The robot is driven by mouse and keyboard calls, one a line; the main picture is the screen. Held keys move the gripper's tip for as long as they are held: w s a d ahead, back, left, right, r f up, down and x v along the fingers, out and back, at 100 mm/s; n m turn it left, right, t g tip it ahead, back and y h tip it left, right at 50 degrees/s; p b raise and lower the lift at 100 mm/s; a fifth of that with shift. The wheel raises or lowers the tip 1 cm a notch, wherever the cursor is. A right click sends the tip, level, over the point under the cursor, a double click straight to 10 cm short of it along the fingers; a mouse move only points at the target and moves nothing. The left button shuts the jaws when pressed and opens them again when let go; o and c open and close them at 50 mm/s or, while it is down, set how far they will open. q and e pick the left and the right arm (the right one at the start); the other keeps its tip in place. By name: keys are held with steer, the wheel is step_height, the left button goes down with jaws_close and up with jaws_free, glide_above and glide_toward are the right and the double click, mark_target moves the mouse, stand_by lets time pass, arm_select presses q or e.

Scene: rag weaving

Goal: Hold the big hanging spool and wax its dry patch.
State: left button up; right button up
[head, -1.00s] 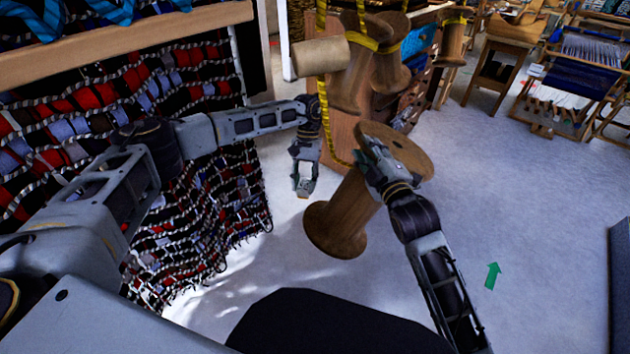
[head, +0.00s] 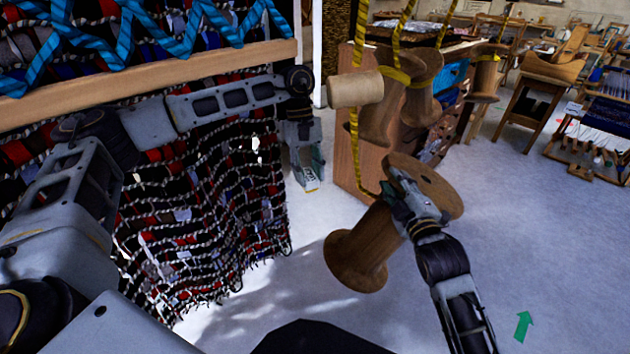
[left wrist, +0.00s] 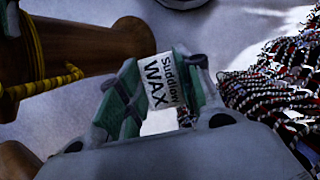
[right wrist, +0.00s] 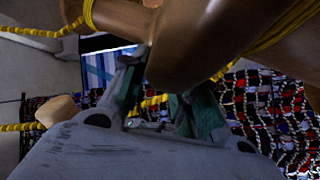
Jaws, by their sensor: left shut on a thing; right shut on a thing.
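The big spool (head: 362,246) is brown wood. It hangs tilted over the floor from a yellow cord, its upper flange to the right. My right gripper (head: 393,193) is shut on the spool just below that flange; in the right wrist view the spool's wood (right wrist: 190,45) lies against its fingers. My left gripper (head: 310,182) points down to the left of the spool, apart from it. It is shut on a pale block labelled WAX (left wrist: 162,82), clear in the left wrist view. I cannot make out the dry patch.
Smaller wooden spools (head: 422,85) and a pale roll (head: 355,88) hang behind, on yellow straps. A woven rag piece (head: 200,200) hangs on the left under a wooden beam (head: 150,80). A wooden cabinet (head: 347,150) stands behind the big spool. Floor at right is open.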

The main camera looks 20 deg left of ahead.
arm_select(q)
steer(key=s+d+r+n+t, duration=0.1)
steer(key=s+d+r+n, duration=0.35)
steer(key=r, duration=0.35)
steer(key=s+d+r+n+t, duration=0.2)
steer(key=s+d+r+n, duration=0.2)
steer(key=s+r, duration=0.3)
steer(key=w+d+n+y, duration=0.2)
steer(key=w+d+n, duration=0.1)
steer(key=w+d, duration=1.2)
steer(key=w+d+f+n, duration=0.1)
steer(key=w+d+f, duration=0.1)
steer(key=d, duration=0.5)
steer(key=w+d+f+n+g+y, duration=0.1)
steer(key=w+d+f+n, duration=0.1)
steer(key=d, duration=0.6)
step_height(320, 180, down, 2)
steer(key=shift+w+d+f, duration=0.15)
steer(key=shift+w, duration=0.55)
steer(key=shift+f, duration=0.25)
steer(key=shift+s+a+f, duration=0.25)
steer(key=shift+a+f, duration=0.15)
steer(key=shift+f, duration=0.55)
steer(key=shift+s+a+f, duration=0.25)
steer(key=shift+a+f, duration=0.15)
steer(key=shift+f, duration=0.55)
steer(key=shift+s+a+f, duration=0.25)
steer(key=shift+a+f, duration=0.15)
steer(key=shift+f, duration=0.55)
glide_above(437, 188)
